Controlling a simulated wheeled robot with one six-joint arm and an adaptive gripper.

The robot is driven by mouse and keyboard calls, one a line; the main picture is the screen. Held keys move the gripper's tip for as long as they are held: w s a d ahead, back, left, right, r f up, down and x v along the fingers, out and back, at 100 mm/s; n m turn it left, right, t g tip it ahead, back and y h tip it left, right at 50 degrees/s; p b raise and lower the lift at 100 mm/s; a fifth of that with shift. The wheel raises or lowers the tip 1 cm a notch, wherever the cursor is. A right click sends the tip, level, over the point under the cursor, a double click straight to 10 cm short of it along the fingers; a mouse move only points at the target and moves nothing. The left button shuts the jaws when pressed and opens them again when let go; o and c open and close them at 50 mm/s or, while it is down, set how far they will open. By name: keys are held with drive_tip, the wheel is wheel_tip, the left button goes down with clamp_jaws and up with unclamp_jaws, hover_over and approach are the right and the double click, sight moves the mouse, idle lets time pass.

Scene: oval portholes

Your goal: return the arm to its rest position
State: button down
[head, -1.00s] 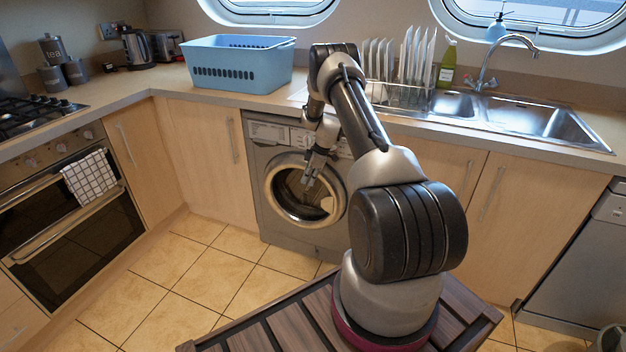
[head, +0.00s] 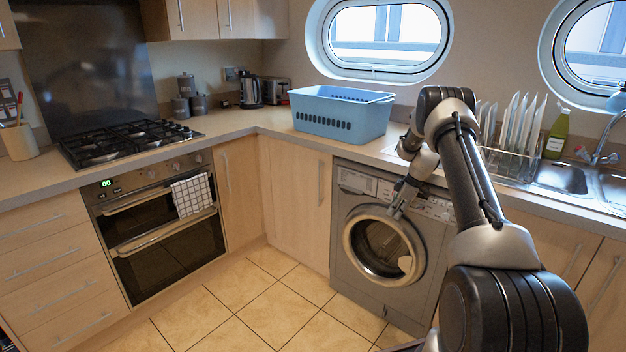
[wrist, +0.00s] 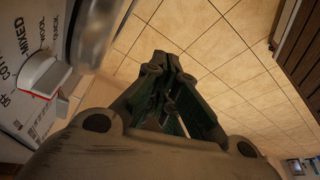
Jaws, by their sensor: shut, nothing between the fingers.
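My gripper (head: 397,208) hangs from my bent arm in front of the washing machine (head: 352,285). In the wrist view my gripper (wrist: 176,62) points down over the tiled floor. Its fingers are together with nothing between them. The machine's control panel, with a dial and printed words, shows close by at the left of the wrist view (wrist: 30,95). I cannot tell whether the gripper touches the machine.
A blue basket (head: 340,115) stands on the counter behind my arm. A dish rack with plates (head: 512,160), a green bottle (head: 557,135) and the sink (head: 560,177) are at the right. An oven (head: 165,225) is at the left. The tiled floor (head: 265,310) in front is clear.

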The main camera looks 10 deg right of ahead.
drive_tip(key=s+a+m+g, duration=0.2)
drive_tip(key=s+m+g, duration=0.1)
drive_tip(key=s+m, duration=0.6)
drive_tip(key=s+a+r+t+h, duration=0.1)
drive_tip(key=s+a+r, duration=0.4)
drive_tip(key=s+r, duration=0.7)
drive_tip(key=s+a+r+m+t+h, duration=0.1)
drive_tip(key=s+a+r, duration=0.5)
drive_tip(key=s+r, duration=0.6)
drive_tip(key=s+a+r+m+t+h, duration=0.1)
drive_tip(key=s+a+r+t, duration=0.2)
drive_tip(key=s+r, duration=0.9)
drive_tip(key=shift+s+a+r, duration=0.15)
drive_tip(key=shift+s+a, duration=0.5)
drive_tip(key=shift+a, duration=0.55)
